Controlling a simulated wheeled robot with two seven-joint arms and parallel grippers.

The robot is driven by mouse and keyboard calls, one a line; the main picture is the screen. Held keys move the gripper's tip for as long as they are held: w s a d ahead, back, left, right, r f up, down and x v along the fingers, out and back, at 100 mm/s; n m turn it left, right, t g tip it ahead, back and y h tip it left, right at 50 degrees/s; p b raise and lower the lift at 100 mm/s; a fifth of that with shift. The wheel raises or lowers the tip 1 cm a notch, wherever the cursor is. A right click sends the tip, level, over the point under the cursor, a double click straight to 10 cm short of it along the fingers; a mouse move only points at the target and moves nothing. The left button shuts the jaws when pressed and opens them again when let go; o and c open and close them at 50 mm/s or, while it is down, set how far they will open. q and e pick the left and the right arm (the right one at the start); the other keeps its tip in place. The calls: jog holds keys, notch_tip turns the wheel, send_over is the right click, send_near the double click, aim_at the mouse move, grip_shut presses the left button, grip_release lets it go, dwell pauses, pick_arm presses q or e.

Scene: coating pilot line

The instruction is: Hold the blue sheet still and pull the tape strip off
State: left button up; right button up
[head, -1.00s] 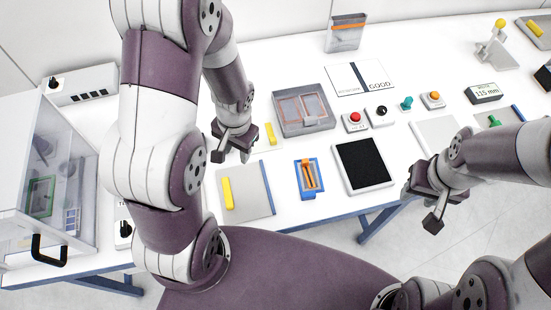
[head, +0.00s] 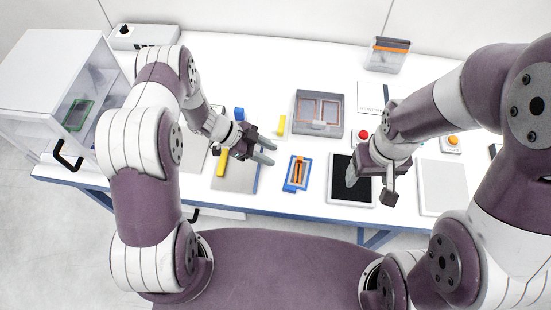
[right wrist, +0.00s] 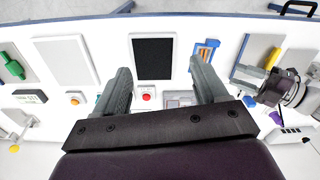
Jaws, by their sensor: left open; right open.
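The small blue sheet (head: 289,187) lies near the table's front edge, with an orange strip (head: 298,172), apparently the tape, lengthwise on it. Both also show in the right wrist view, the sheet (right wrist: 214,45) partly behind a finger. My right gripper (head: 371,188) is open and empty, above the black pad to the right of the sheet. In the right wrist view, its fingers (right wrist: 160,70) are spread wide with nothing between them.
The black pad (head: 340,192) lies right of the sheet. The grey plate (head: 238,181) with a yellow bar (head: 221,163) lies left. A grey tray (head: 319,94) stands behind, with a red button (head: 362,134) to its right. A clear-walled box (head: 45,75) stands far left.

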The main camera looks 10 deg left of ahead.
jog(key=g, duration=0.1)
send_over(289, 189)
jog(key=s+d, duration=0.4)
notch_tip(289, 189, down, 11)
jog(key=w+a+f+m, duration=0.3)
jog(key=w+a, duration=0.1)
jog(key=shift+t, duration=0.3)
notch_tip(289, 189, down, 12)
jog(key=shift+r, duration=0.1)
jog(key=shift+c, duration=0.3)
jog(key=c, duration=1.1)
